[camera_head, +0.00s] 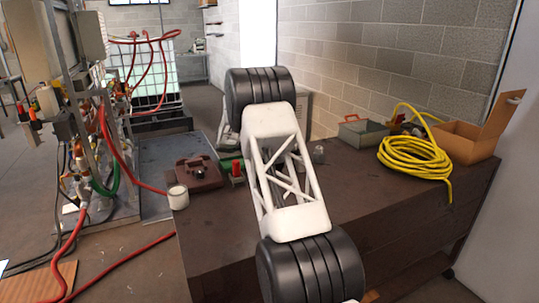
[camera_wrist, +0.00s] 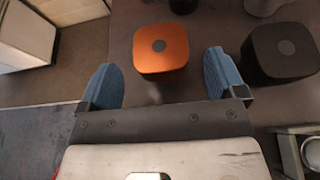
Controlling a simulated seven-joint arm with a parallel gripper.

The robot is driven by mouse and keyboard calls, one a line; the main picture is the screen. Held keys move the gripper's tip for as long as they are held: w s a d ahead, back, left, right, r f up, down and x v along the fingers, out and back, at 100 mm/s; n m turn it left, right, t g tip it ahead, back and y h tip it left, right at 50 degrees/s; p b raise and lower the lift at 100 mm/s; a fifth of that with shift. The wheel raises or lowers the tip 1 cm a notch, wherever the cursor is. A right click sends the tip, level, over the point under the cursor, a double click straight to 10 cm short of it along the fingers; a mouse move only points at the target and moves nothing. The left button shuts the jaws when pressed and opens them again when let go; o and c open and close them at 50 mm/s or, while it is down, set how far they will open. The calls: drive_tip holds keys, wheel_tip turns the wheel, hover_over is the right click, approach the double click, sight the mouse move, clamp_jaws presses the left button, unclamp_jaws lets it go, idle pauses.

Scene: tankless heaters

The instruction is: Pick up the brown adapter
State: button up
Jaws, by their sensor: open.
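In the wrist view, an orange-brown block (camera_wrist: 161,48) with a round grey spot on top stands on the brown tabletop. It is the closest match to the brown adapter. My gripper (camera_wrist: 163,75) is open, its two blue fingers spread wide. The block lies a little past the fingertips, roughly centred between them, and neither finger visibly touches it. I cannot tell the height gap. In the head view my own arm hides the gripper, and I cannot make out the block there.
A dark block (camera_wrist: 282,52) stands right of the right finger.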

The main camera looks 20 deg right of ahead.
drive_tip(key=shift+x, duration=2.2)
drive_tip(key=shift+r, duration=0.1)
drive_tip(key=c, duration=1.3)
drive_tip(key=shift+r, duration=0.15)
drive_tip(key=shift+r, duration=4.9)
drive_tip(key=shift+a, duration=0.1)
